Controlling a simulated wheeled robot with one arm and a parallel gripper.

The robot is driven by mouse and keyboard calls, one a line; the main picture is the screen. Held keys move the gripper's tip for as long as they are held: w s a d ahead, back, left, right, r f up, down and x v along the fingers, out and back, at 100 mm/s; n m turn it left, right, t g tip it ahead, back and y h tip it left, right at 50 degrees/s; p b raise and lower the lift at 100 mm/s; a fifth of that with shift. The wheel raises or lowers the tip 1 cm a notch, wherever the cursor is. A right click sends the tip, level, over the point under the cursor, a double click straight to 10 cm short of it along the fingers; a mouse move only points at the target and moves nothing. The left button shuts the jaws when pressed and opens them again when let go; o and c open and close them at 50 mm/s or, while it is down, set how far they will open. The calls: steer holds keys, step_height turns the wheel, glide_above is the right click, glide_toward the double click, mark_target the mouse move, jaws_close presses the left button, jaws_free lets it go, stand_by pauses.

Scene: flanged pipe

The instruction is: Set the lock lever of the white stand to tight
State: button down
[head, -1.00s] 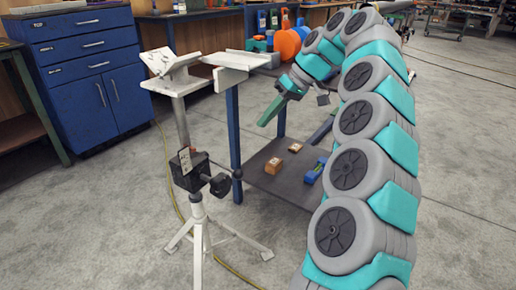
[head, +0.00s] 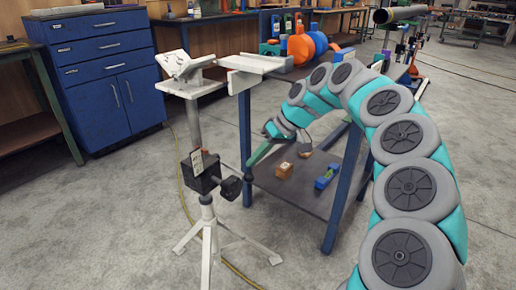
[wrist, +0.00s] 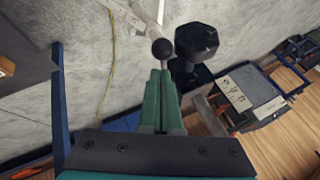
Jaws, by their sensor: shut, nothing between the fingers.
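The white stand (head: 207,235) is a tripod with a V-shaped head (head: 190,68) on top. A black clamp block (head: 201,175) sits on its post, with a black knob (head: 230,188) on the right. A black ball (head: 248,177), apparently the lock lever's end, shows right of that knob. In the wrist view the ball (wrist: 162,48) lies just past my fingertips, left of the black knob (wrist: 196,42). My gripper (head: 250,163) is shut and empty, its green fingers pointing at the ball. I cannot tell whether they touch. The lever's shaft is largely hidden.
A blue-legged workbench (head: 332,195) stands right behind the stand, with a wooden block (head: 284,170) and a blue item (head: 326,176) on its lower shelf. A blue drawer cabinet (head: 105,75) is at the back left.

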steer(key=shift+s+f, duration=0.25)
steer(key=shift+f, duration=0.15)
step_height(320, 180, down, 7)
steer(key=y+b, duration=0.1)
steer(key=b, duration=0.4)
steer(key=shift+r+t, duration=0.2)
steer(key=shift+t, duration=0.1)
